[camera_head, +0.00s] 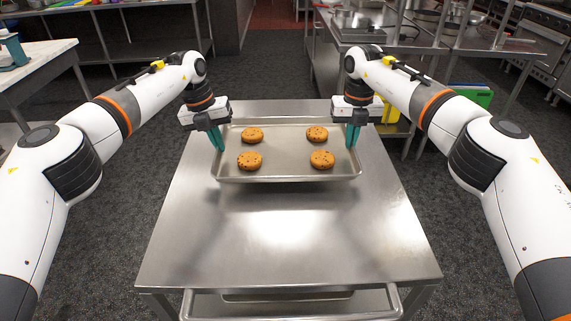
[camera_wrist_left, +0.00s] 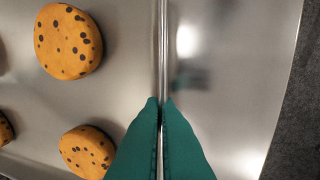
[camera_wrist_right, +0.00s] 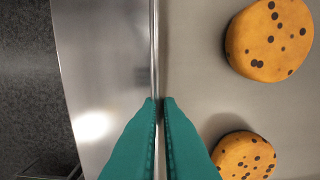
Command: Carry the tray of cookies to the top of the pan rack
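The metal tray (camera_head: 287,158) is held level above the steel table, with a shadow under it. Several round cookies with dark chips lie on it, among them one at the front left (camera_head: 250,161) and one at the back right (camera_head: 317,134). My left gripper (camera_head: 218,140) is shut on the tray's left rim; the left wrist view shows its green fingers (camera_wrist_left: 162,102) on both sides of the rim. My right gripper (camera_head: 352,136) is shut on the right rim, also between its fingers (camera_wrist_right: 157,102) in the right wrist view. I cannot make out the pan rack's top for certain.
The steel table (camera_head: 290,240) is bare in front of the tray and has a lower shelf and a front rail (camera_head: 290,313). A steel counter (camera_head: 365,30) stands behind at the right. A pale-topped table (camera_head: 35,62) stands at the left. Dark floor is open on both sides.

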